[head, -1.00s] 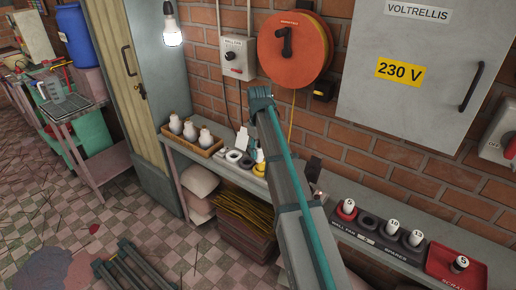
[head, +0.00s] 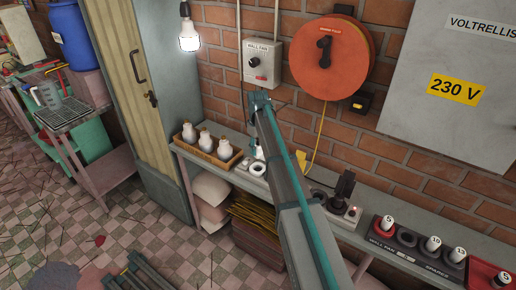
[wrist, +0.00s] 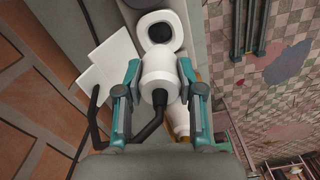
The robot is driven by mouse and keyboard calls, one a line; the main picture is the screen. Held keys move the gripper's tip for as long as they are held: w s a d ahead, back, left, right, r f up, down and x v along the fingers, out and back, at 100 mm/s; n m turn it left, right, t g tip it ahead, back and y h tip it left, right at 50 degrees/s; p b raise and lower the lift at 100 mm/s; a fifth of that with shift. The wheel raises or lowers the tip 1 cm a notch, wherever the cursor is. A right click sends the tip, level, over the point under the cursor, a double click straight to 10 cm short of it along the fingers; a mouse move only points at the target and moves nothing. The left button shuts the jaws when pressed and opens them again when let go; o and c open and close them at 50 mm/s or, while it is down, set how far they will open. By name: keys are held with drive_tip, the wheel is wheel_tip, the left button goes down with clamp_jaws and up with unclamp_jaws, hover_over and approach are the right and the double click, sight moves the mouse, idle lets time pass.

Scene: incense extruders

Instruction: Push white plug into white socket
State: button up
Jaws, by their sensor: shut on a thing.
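In the wrist view my gripper (wrist: 159,70) is shut on the white plug (wrist: 158,74), a short cylinder with a black cable bending away from it. The white socket (wrist: 144,28), a ring with a dark opening, lies just beyond the plug on the bench. The plug appears apart from the socket, not inside it; the gap's height is unclear. In the head view my arm hides most of the gripper, and white ring-shaped fittings (head: 257,168) show beside it on the bench.
A tray (head: 205,158) of white bottles stands left on the narrow bench (head: 340,212). A black upright item (head: 345,185) and labelled spares (head: 432,244) stand to the right. A wall switch box (head: 262,62) and orange reel (head: 330,58) hang behind.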

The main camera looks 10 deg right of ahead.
sight(258, 157)
drive_tip(key=shift+f+b, duration=1.4)
drive_tip(key=shift+f, duration=1.1)
drive_tip(key=shift+p, duration=0.4)
drive_tip(key=shift+f+b, duration=0.45)
drive_tip(key=shift+f, duration=1.05)
drive_tip(key=o, duration=1.2)
drive_tip(key=shift+o, duration=0.2)
